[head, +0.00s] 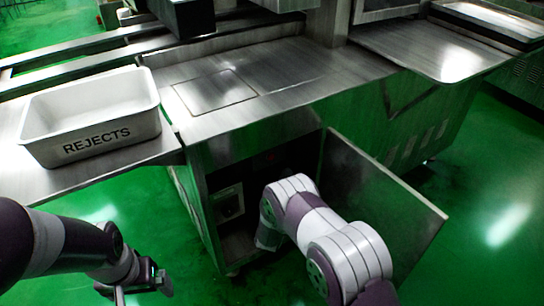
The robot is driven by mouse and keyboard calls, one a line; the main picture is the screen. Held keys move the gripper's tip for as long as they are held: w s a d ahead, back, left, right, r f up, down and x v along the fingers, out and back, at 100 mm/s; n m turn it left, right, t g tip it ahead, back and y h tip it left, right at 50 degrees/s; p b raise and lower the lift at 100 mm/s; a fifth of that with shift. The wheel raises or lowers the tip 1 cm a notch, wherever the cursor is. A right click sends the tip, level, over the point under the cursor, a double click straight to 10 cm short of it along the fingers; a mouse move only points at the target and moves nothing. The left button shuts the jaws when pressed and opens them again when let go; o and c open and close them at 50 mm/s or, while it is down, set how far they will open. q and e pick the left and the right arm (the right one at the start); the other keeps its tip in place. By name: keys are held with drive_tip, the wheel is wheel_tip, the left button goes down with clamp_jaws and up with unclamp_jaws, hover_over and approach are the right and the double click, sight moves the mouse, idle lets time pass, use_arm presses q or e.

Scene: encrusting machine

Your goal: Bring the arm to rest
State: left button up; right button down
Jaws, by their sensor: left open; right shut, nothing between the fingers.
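My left gripper (141,290) is at the lower left, above the green floor and in front of the machine. It is open and empty, with its fingers partly cut off by the bottom edge. My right arm (318,228) comes in from the lower right and bends down at the open cabinet (237,240) under the machine's worktop. The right gripper itself is hidden behind the arm's own links or inside the dark cabinet.
The cabinet door (378,200) stands open, close to the right of my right arm. A white bin marked REJECTS (92,112) sits on a metal side table (75,180) above my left arm. The steel worktop (300,75) is clear. Green floor lies free at right.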

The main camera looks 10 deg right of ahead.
idle(0.5)
drive_tip(key=s+a+f+m+g+y, duration=0.1)
drive_tip(key=s+a+f+g+y, duration=0.15)
drive_tip(key=f, duration=0.25)
drive_tip(key=s+a+f+m+g+y, duration=0.1)
drive_tip(key=s+a+f+g+y, duration=0.15)
drive_tip(key=f+g+y, duration=0.2)
drive_tip(key=s+r+g+p, duration=0.2)
drive_tip(key=s+g, duration=0.1)
drive_tip(key=s, duration=0.3)
drive_tip(key=s+d+r+m+g+y+p, duration=0.1)
drive_tip(key=s+d+r+g+p, duration=0.15)
drive_tip(key=s+r, duration=0.85)
drive_tip(key=s+d+r+m+g+p, duration=0.1)
drive_tip(key=s+d+r+g+p, duration=0.2)
drive_tip(key=s+r, duration=0.85)
wheel_tip(320, 180, up, 40)
drive_tip(key=p, duration=3.8)
drive_tip(key=shift+w+a+r, duration=0.25)
drive_tip(key=shift+w+a, duration=0.05)
drive_tip(key=shift+w, duration=0.1)
